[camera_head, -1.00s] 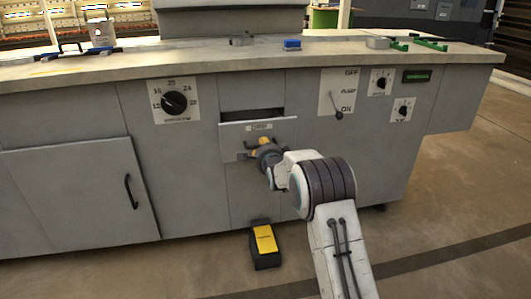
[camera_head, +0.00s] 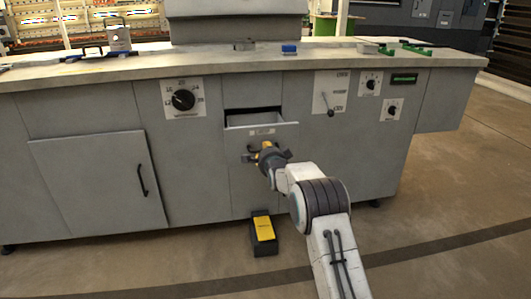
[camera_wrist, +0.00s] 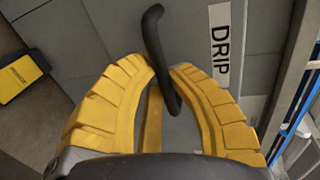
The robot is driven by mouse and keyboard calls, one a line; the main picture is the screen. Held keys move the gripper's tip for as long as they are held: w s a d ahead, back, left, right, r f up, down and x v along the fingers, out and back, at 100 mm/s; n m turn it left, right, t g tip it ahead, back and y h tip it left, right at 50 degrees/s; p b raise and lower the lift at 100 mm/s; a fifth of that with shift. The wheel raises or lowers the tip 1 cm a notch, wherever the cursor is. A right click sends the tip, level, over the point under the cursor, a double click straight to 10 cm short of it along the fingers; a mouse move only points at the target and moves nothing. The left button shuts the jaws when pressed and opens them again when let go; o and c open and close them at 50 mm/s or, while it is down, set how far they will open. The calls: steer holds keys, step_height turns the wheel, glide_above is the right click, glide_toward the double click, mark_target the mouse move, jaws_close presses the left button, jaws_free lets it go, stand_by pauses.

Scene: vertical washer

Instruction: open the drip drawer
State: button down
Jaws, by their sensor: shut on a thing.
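The drip drawer (camera_head: 285,134) is a grey-fronted drawer in the middle of the machine's front, pulled part way out with a dark gap above its front. In the wrist view its front bears a "DRIP" label (camera_wrist: 220,42) beside a black bar handle (camera_wrist: 154,35). My gripper (camera_head: 263,153) is at the drawer's front. Its yellow fingers (camera_wrist: 160,82) are shut on the black handle, which passes between their tips. The gripper covers part of the handle in the head view.
A black and yellow foot pedal (camera_head: 263,230) stands on the floor below the drawer. A cabinet door (camera_head: 95,185) is shut at the left. A temperature dial (camera_head: 184,100) and a lever switch (camera_head: 329,105) flank the drawer.

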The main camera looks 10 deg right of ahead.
steer(key=shift+f, duration=0.1)
steer(key=c, duration=1.1)
jaws_free()
steer(key=shift+s, duration=0.1)
steer(key=shift+v, duration=5.9)
